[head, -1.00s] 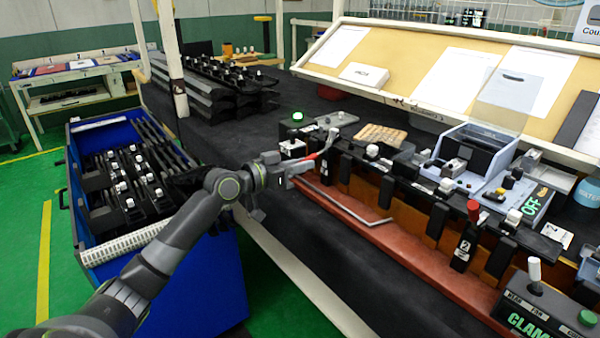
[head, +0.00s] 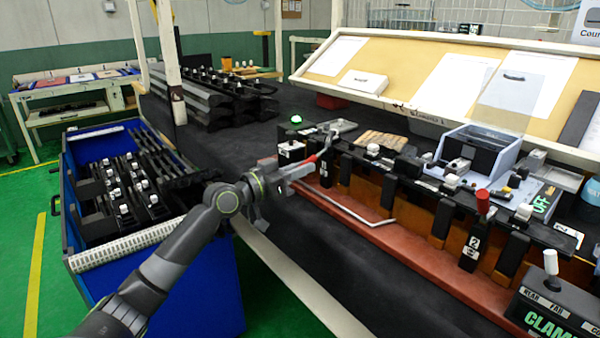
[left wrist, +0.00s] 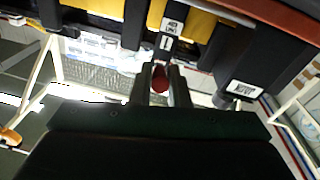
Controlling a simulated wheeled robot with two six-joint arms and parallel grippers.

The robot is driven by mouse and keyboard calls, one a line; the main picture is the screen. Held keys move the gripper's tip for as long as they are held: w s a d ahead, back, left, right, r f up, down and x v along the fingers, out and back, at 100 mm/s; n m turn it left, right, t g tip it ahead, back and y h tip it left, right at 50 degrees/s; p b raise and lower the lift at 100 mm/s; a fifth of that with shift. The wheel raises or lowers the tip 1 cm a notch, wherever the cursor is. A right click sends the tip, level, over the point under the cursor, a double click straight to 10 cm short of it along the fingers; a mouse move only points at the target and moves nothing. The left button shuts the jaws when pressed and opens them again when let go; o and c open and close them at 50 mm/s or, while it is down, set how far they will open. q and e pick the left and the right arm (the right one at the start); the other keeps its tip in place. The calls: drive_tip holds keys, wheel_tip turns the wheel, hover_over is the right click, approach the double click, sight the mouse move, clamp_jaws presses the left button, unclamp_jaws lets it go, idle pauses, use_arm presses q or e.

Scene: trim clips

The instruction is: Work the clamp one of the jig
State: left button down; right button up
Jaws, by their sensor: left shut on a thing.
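The jig (head: 400,235) is a long red-brown base with a row of black clamps and white-topped fixtures. Clamp one's red handle (head: 320,153) leans toward my left gripper at the jig's far left end. My left gripper (head: 304,168) is shut on this handle. In the left wrist view the red handle (left wrist: 160,80) sits between my left fingers (left wrist: 161,88), just below a black block with a label reading 1 (left wrist: 167,40). Clamp two (head: 474,240) has a red knob standing upright. My right gripper is not in view.
A control box reading CLAM (head: 548,318) stands at the front right. A grey device with a clear lid (head: 470,150) is behind the jig. A green lamp (head: 296,119) is by the far left end. A blue bin (head: 200,285) of dark parts stands left. Dark tabletop before the jig is clear.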

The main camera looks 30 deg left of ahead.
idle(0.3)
use_arm(q)
drive_tip(key=c, duration=1.4)
unclamp_jaws()
